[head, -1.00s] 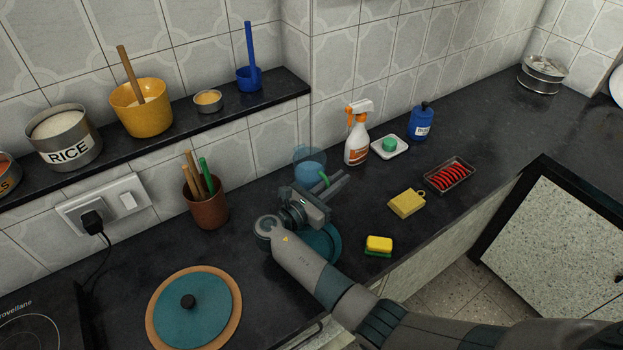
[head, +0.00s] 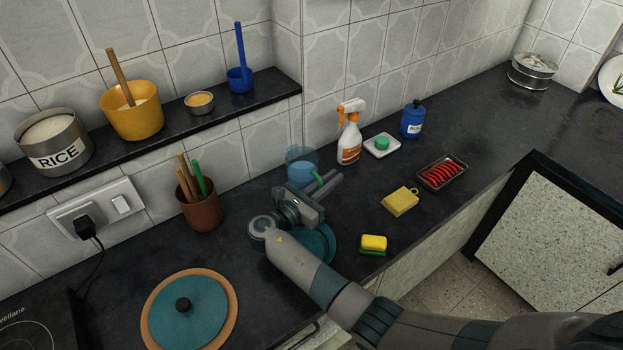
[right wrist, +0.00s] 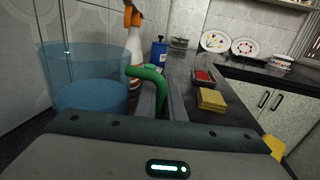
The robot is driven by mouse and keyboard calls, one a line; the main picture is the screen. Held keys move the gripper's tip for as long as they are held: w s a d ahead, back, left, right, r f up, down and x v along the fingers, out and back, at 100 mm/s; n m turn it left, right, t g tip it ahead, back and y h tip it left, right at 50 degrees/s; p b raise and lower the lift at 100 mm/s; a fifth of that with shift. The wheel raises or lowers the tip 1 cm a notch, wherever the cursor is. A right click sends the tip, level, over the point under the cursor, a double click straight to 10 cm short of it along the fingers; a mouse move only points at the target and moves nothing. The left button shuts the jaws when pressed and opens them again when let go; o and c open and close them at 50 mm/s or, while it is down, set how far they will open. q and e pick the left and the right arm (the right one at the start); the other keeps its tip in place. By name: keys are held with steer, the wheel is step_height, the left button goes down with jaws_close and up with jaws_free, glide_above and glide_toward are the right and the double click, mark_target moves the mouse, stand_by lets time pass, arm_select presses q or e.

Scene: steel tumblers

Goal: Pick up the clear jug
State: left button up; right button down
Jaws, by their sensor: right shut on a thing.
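The clear jug (head: 299,172) has blue contents and a green handle (head: 317,176). It is on the dark counter near the tiled wall. My right gripper (head: 328,184) is shut on the handle, from the jug's front right. In the right wrist view the jug (right wrist: 84,82) appears at the left, with its green handle (right wrist: 150,73) running between the two fingers (right wrist: 160,103). The jug looks upright. I cannot tell whether its base touches the counter. My left gripper is not in view.
An orange-topped spray bottle (head: 349,145) and a soap dish (head: 394,148) stand right of the jug. A brown utensil pot (head: 202,212) is to the left. A teal round thing (head: 330,245) lies partly under my right arm. Yellow sponges (head: 373,243) lie nearer the edge.

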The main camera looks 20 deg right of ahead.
steer(key=shift+r, duration=0.35)
steer(key=s+d+r+b, duration=0.2)
steer(key=s+d+r, duration=0.2)
steer(key=d+r, duration=0.6)
steer(key=shift+s+d+r, duration=0.2)
steer(key=shift+s+d, duration=0.1)
steer(key=shift+s, duration=0.1)
stand_by(1.0)
stand_by(0.3)
steer(key=shift+s, duration=0.1)
stand_by(1.1)
steer(key=s+a+n+t+y, duration=0.8)
steer(key=s+a+n+y, duration=0.3)
steer(key=s+a+y, duration=0.2)
steer(key=s+y, duration=0.2)
steer(key=s, duration=0.2)
steer(key=shift+r+n+t, duration=0.2)
steer(key=shift+n+t, duration=0.2)
